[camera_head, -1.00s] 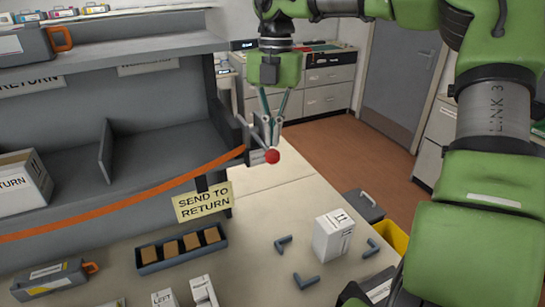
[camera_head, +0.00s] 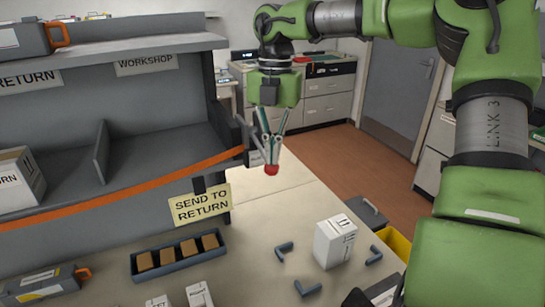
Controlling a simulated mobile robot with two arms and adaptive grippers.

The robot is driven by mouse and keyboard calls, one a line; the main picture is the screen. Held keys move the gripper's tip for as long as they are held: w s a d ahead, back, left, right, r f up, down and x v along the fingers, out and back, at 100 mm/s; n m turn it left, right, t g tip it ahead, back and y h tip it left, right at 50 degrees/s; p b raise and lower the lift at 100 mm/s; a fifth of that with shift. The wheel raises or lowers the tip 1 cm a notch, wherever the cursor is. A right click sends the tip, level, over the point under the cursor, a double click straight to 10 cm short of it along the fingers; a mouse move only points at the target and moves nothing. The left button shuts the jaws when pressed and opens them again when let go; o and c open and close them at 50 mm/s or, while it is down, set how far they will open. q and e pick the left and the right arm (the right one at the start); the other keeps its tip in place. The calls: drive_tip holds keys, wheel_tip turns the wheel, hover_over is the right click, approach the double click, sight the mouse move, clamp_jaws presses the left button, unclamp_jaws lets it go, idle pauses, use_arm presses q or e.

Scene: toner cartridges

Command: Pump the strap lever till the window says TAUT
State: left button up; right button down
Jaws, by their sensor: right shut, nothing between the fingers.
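The strap lever has a red knob (camera_head: 272,170) at its end. It sits on a grey ratchet body (camera_head: 255,157) fixed at the right end of the shelf unit. An orange strap (camera_head: 130,190) runs from the ratchet to the left across the shelf front. My right gripper (camera_head: 271,165) points down, its shut fingertips at the top of the red knob, with nothing held between them. It appears to touch the knob. I cannot make out a window reading on the ratchet. My left gripper is not in view.
On the bench are a blue-grey tray (camera_head: 148,274) of brown blocks, a white box (camera_head: 335,241) and small dark brackets (camera_head: 284,250). Bench surface right below the lever is clear.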

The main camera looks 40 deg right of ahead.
idle(0.4)
drive_tip(key=shift+w+d+r+p, duration=0.1)
drive_tip(key=shift+d+r+p, duration=0.1)
drive_tip(key=shift+p, duration=0.3)
drive_tip(key=w+d+r+p, duration=0.2)
drive_tip(key=d+r, duration=0.1)
drive_tip(key=r, duration=0.9)
drive_tip(key=shift+d+r, duration=0.15)
idle(1.1)
drive_tip(key=s+a+p, duration=0.1)
drive_tip(key=s+a+f+p, duration=0.1)
drive_tip(key=a+p, duration=0.1)
drive_tip(key=shift+a+f+p, duration=0.1)
drive_tip(key=shift+f+p, duration=0.1)
drive_tip(key=shift+p, duration=0.1)
